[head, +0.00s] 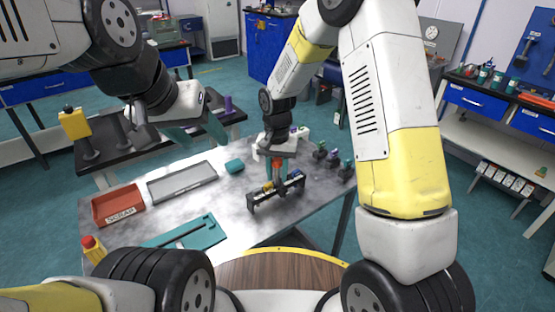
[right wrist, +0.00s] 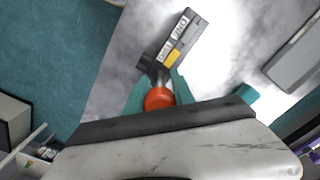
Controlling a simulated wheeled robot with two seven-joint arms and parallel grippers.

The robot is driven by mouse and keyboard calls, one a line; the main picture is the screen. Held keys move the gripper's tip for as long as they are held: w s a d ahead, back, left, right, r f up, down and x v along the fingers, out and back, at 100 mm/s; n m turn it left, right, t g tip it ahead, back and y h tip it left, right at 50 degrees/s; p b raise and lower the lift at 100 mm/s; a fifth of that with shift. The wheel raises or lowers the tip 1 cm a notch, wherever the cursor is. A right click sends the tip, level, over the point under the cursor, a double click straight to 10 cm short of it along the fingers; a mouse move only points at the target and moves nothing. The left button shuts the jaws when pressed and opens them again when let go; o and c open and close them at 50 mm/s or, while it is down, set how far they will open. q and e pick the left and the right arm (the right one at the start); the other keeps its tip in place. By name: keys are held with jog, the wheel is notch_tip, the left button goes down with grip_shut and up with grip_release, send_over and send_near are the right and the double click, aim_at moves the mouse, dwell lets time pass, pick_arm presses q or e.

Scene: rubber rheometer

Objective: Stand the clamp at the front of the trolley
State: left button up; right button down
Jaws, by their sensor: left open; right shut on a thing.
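An orange-red-topped piece (head: 276,160) with a dark stem, which I take for the clamp, is between the teal fingers of my right gripper (head: 276,168). In the right wrist view its round orange-red top (right wrist: 159,98) sits between the fingers, with the dark stem beyond. My right gripper is shut on it, pointing down over the dark rack (head: 262,197). I cannot tell whether its lower end touches the rack. My left gripper (head: 198,130) is open and empty, above the back left of the metal table (head: 235,220). I cannot tell which surface is the trolley.
On the metal table are a red scrap bin (head: 118,204), a grey tray (head: 182,183), a teal fixture (head: 190,234) and a small teal block (head: 234,166). Several dark pieces (head: 333,160) stand at right.

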jog(key=shift+f, duration=0.15)
jog(key=c, duration=1.1)
grip_release()
notch_tip(320, 180, up, 12)
jog(key=shift+r, duration=0.2)
jog(key=s+d+r+t, duration=0.2)
jog(key=s+d+r, duration=0.2)
jog(key=s, duration=0.3)
jog(key=s+d+r+n+t+y, duration=0.1)
jog(key=s+d+r+t, duration=0.1)
jog(key=s+d+r, duration=0.3)
jog(key=s+d+r+n+t+y, duration=0.1)
jog(key=s+d+r+t, duration=0.1)
jog(key=s+d+r, duration=0.3)
jog(key=shift+s+d, duration=0.25)
jog(key=shift+s, duration=0.7)
jog(key=shift+s+d, duration=0.2)
jog(key=shift+s, duration=0.7)
